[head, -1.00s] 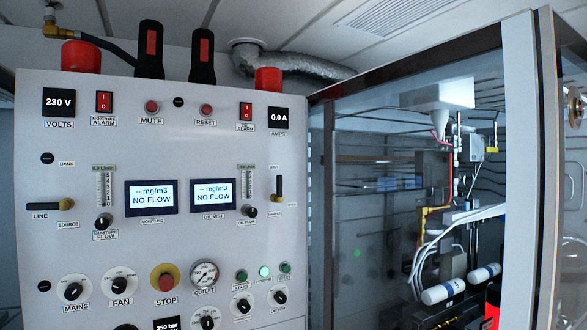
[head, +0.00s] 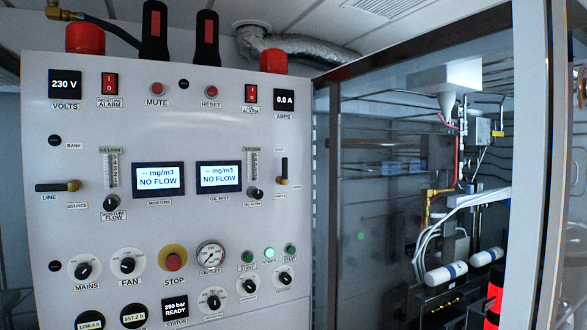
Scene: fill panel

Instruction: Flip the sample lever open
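The sample lever (head: 283,169) is on the right side of the white control panel (head: 120,225), just right of the oil flow tube. It has a black handle and a brass pivot at its lower end. The handle stands upright, pointing to a small label above that appears to read SHUT. Another small label, apparently OPEN, sits to the right of the pivot. The label below the lever is too small to read surely. The moisture and oil mist screens both show NO FLOW. My gripper is not in view.
A similar line/source lever (head: 58,187) lies horizontal at the panel's left. The oil flow knob (head: 255,193) is close to the sample lever's left. A glass-sided cabinet (head: 395,110) with hoses and fittings stands to the right. Black-and-red handles (head: 205,38) rise above the panel.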

